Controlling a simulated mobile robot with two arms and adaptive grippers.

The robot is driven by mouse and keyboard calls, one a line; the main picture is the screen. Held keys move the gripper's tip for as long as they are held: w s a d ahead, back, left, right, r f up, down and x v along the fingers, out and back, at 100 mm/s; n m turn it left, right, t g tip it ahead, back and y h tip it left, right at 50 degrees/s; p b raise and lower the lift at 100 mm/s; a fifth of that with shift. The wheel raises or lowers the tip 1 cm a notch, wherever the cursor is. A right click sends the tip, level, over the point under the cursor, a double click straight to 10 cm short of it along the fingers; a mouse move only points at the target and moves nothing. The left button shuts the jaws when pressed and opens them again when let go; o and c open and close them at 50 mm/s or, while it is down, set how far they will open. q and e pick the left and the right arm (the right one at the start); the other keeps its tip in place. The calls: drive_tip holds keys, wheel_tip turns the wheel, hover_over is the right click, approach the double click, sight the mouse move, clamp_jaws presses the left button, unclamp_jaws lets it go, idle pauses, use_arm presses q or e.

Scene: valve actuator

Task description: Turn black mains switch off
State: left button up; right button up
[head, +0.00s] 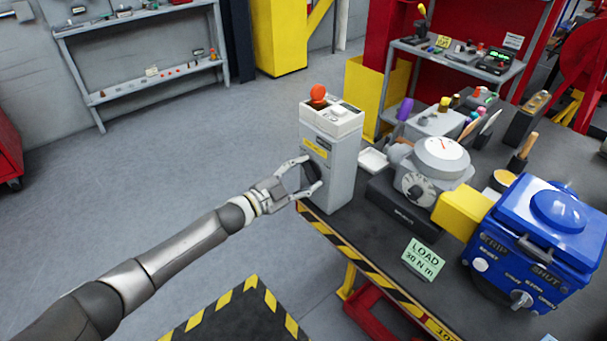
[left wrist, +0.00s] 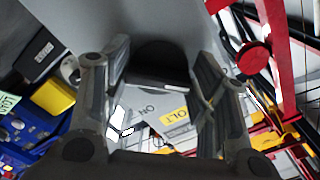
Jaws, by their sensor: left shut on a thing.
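The black mains switch (head: 311,172) is a round dark knob on the left-facing side of a grey upright box (head: 343,172). The box stands at the left corner of the dark bench, with a red mushroom button (head: 318,93) on top. My left gripper (head: 309,175) is at the knob, its two fingers shut on it from either side. In the left wrist view the dark knob (left wrist: 158,58) shows between the fingers, with the box's yellow label (left wrist: 175,113) beyond. The fingers partly hide the knob, and I cannot read its position. My right gripper is not in view.
Right of the box stand a round dial gauge (head: 440,155), a yellow coupling (head: 462,209) and a blue actuator (head: 540,240). A green load card (head: 424,258) lies near the bench's striped front edge (head: 365,265).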

use_arm(q)
drive_tip(key=shift+f, duration=0.1)
drive_tip(key=o, duration=1)
drive_tip(key=shift+o, duration=0.2)
drive_tip(key=v, duration=1.2)
